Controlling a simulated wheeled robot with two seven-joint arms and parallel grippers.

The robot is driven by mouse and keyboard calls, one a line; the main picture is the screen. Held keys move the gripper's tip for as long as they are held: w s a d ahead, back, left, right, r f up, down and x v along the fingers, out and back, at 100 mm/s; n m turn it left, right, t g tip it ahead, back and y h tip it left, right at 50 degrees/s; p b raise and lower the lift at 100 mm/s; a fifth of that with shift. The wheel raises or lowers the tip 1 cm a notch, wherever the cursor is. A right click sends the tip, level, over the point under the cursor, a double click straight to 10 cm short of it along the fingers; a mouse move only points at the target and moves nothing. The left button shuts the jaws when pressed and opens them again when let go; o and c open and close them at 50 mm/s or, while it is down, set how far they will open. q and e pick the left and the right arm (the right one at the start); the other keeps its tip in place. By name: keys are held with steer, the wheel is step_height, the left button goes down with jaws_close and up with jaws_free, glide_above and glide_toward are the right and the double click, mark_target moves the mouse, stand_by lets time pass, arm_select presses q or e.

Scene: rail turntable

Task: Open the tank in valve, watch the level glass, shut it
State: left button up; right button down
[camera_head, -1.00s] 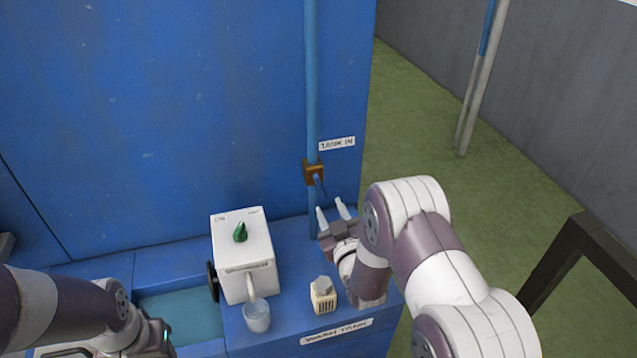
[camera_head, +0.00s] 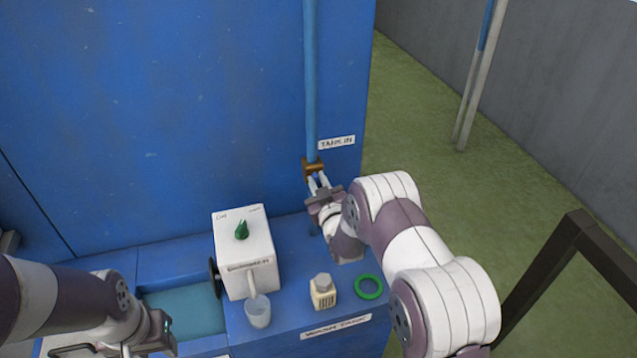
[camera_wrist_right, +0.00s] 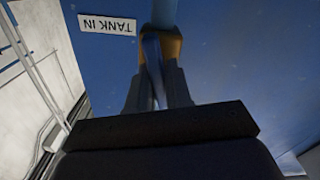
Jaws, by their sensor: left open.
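The tank in valve (camera_head: 314,165) is a brown-gold body on a blue upright pipe, beside a "TANK IN" label (camera_head: 337,142). In the right wrist view its blue lever (camera_wrist_right: 152,62) hangs down below the brass-coloured body (camera_wrist_right: 174,45). My right gripper (camera_head: 319,183) is at the valve, with its fingers on both sides of the lever and seemingly closed on it; it also shows in the right wrist view (camera_wrist_right: 158,92). My left gripper (camera_head: 150,350) is open, low at the left and partly cut off. A pale upright tube (camera_head: 469,100) with a blue upper part stands at the right; I cannot tell if it is the level glass.
A white box (camera_head: 243,250) with a green knob stands on the blue ledge, above a clear cup (camera_head: 258,312). A small cream bottle (camera_head: 323,292) and a green ring (camera_head: 368,287) are beside my right arm. A dark frame (camera_head: 570,250) stands at right.

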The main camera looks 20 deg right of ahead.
steer(key=m+b, duration=0.2)
steer(key=b, duration=0.1)
steer(key=shift+d+f, duration=0.1)
steer(key=shift+f, duration=0.3)
steer(key=shift+r+m+b, duration=0.15)
steer(key=shift+m+b, duration=0.35)
steer(key=shift+b, duration=0.05)
steer(key=shift+r+m, duration=0.2)
steer(key=shift+m, duration=0.1)
steer(key=shift+r, duration=0.1)
steer(key=c, duration=1.1)
jaws_free()
